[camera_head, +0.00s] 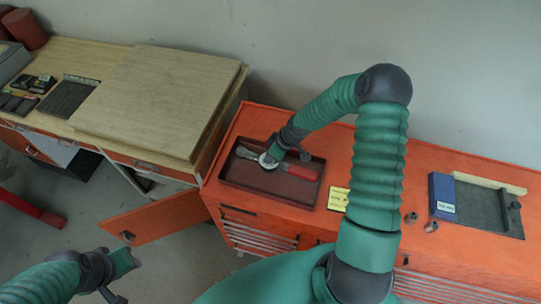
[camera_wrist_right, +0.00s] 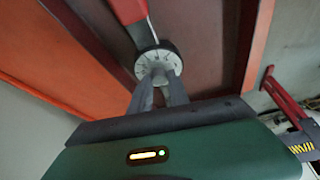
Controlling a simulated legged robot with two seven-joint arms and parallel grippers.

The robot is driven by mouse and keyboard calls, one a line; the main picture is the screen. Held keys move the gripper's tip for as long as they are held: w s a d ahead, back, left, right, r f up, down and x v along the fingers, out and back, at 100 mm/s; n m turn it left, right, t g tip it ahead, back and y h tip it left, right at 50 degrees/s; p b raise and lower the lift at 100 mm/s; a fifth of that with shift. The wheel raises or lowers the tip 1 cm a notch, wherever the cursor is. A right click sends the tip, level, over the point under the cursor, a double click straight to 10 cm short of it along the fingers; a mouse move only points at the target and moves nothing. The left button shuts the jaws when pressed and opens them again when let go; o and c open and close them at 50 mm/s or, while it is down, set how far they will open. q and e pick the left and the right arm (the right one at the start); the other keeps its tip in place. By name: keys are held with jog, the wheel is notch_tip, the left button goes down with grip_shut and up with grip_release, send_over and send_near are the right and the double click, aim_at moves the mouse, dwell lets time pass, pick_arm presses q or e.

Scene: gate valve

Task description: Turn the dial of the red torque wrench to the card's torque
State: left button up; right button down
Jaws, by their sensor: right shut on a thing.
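The red torque wrench (camera_head: 299,171) lies in a dark red tray (camera_head: 240,182) on the orange cabinet. Its round dial (camera_head: 267,162) has a pale marked face. In the right wrist view the red handle (camera_wrist_right: 127,10) runs up from the dial (camera_wrist_right: 163,60); the marks are too small to read. My right gripper (camera_wrist_right: 159,78) is shut on the dial's middle, its fingers covering the lower face. The yellow card (camera_head: 338,199) lies right of the tray; its text is not readable. My left gripper (camera_head: 119,278) is at the lower left, away from the tray; its jaw state is unclear.
A blue box (camera_head: 442,193) and a dark plate (camera_head: 482,208) lie at the cabinet's right, with small metal parts (camera_head: 431,226) nearby. A wooden workbench (camera_head: 140,95) stands at the left. My right arm crosses over the cabinet.

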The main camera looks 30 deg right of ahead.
jog(key=shift+s, duration=0.1)
jog(key=c, duration=1.3)
grip_release()
jog(key=shift+o, duration=0.2)
jog(key=shift+d+r, duration=0.15)
jog(key=shift+r, duration=0.15)
jog(key=b+v, duration=0.1)
jog(key=v, duration=1.5)
jog(key=shift+b, duration=0.35)
jog(key=shift+d, duration=0.15)
jog(key=shift+f, duration=0.1)
